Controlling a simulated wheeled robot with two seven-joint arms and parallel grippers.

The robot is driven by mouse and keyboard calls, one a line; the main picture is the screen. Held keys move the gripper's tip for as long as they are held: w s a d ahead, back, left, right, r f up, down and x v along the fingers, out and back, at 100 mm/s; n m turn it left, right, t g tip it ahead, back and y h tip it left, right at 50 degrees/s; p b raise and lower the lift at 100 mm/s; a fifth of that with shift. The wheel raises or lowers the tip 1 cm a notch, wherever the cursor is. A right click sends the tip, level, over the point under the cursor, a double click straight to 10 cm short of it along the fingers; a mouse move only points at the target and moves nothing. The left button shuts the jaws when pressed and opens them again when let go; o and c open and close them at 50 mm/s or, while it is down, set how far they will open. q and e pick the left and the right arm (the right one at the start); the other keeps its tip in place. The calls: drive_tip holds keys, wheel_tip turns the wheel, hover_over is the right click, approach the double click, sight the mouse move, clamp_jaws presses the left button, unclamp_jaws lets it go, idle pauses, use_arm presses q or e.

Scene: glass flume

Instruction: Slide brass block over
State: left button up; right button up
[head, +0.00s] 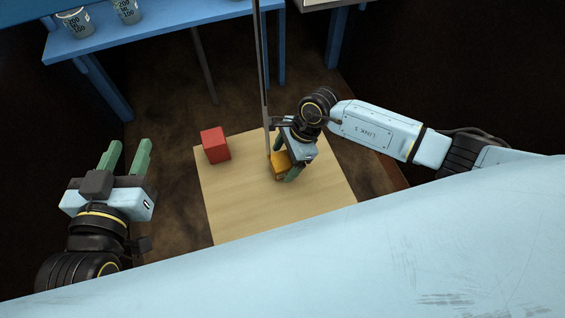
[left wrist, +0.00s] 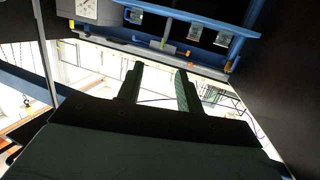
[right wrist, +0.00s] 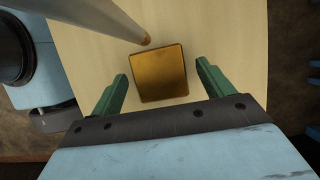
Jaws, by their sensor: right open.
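The brass block (head: 278,165) sits on the pale wooden table near its right side. In the right wrist view the brass block (right wrist: 158,73) lies between and slightly beyond the fingertips, with a gap on each side. My right gripper (head: 284,163) is open over the block and partly hides it in the head view; its green fingers also show in the right wrist view (right wrist: 160,80). My left gripper (head: 126,155) is open and empty, off the table to the left. Its fingers point away from the table in the left wrist view (left wrist: 160,75).
A red block (head: 215,145) stands near the table's (head: 245,210) far left corner. A thin upright pole (head: 262,70) rises beside the brass block; its tip (right wrist: 146,41) is close to the block. A blue bench (head: 170,28) with cups (head: 76,22) stands behind. The table's front is clear.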

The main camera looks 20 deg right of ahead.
sight(277, 162)
use_arm(q)
drive_tip(key=shift+w+d+r+t+h+b, duration=0.1)
drive_tip(key=shift+d+r+t+h+b, duration=0.1)
drive_tip(key=shift+r+t, duration=0.55)
drive_tip(key=shift+w+d+r+t+h+b, duration=0.1)
drive_tip(key=shift+d+r+t+h, duration=0.2)
drive_tip(key=shift+r, duration=0.75)
use_arm(e)
drive_tip(key=shift+x, duration=1.05)
use_arm(q)
drive_tip(key=shift+a, duration=0.1)
use_arm(e)
clamp_jaws()
drive_tip(key=shift+a, duration=1)
use_arm(q)
drive_tip(key=shift+s+a+f+y, duration=0.2)
drive_tip(key=shift+s+a+y, duration=0.05)
drive_tip(key=shift+a+y, duration=0.05)
use_arm(e)
drive_tip(key=shift+s+a, duration=0.15)
drive_tip(key=shift+a, duration=0.65)
unclamp_jaws()
drive_tip(key=shift+a+r, duration=0.1)
drive_tip(key=shift+a, duration=0.05)
